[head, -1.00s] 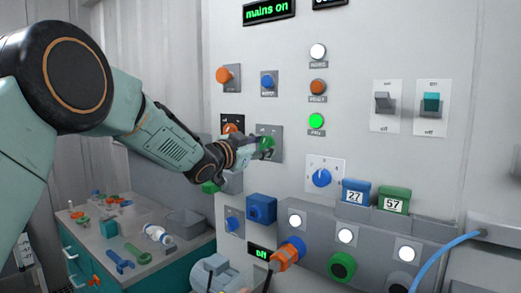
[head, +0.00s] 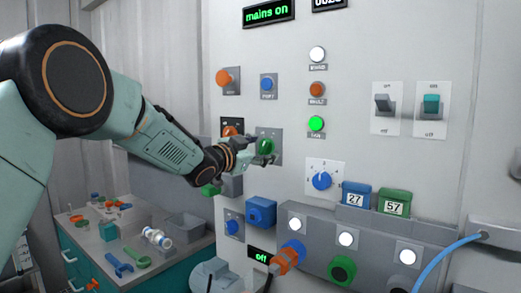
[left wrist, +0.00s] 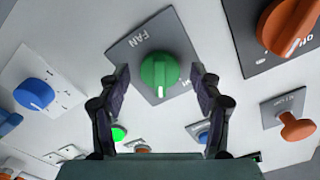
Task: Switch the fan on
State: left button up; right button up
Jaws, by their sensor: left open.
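The fan switch is a green rotary knob (left wrist: 160,74) on a grey plate (left wrist: 128,50) marked FAN in the left wrist view. Its white pointer mark faces the bottom of that view. In the head view the knob (head: 266,147) sits mid-panel. My left gripper (left wrist: 160,77) is open, with one finger on each side of the knob; gaps show between fingers and knob, so I see no grip. In the head view the left gripper (head: 260,152) is at the knob and partly covers its plate. My right gripper is in neither view.
An orange knob (left wrist: 290,24) is close beside the fan plate. A blue dial (left wrist: 34,94) is on the other side. The green lamp (head: 316,123) is lit, and a display (head: 262,252) reads "off". A bench (head: 160,260) with loose parts stands at lower left.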

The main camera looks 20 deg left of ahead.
pick_arm(q)
jog(key=shift+s, duration=0.1)
jog(key=v, duration=1.2)
dwell(0.4)
jog(key=s+d+f+n+g+y+b, duration=0.1)
jog(key=s+f+n+g+b, duration=0.3)
jog(key=f, duration=0.9)
jog(key=s+d+f+n+g+y+p, duration=0.1)
jog(key=s+f+n+y, duration=0.3)
jog(key=f, duration=0.9)
jog(key=s+d+f+n+g+h+b, duration=0.1)
jog(key=s+f+n+g+b, duration=0.15)
jog(key=s+f, duration=0.7)
jog(key=s+f+g+y+b, duration=0.2)
jog(key=s+f+g+b, duration=0.3)
jog(key=s+f, duration=2.3)
jog(key=g, duration=0.4)
jog(key=shift+s+d+g, duration=0.2)
jog(key=shift+s+g, duration=0.05)
jog(key=shift+g, duration=0.1)
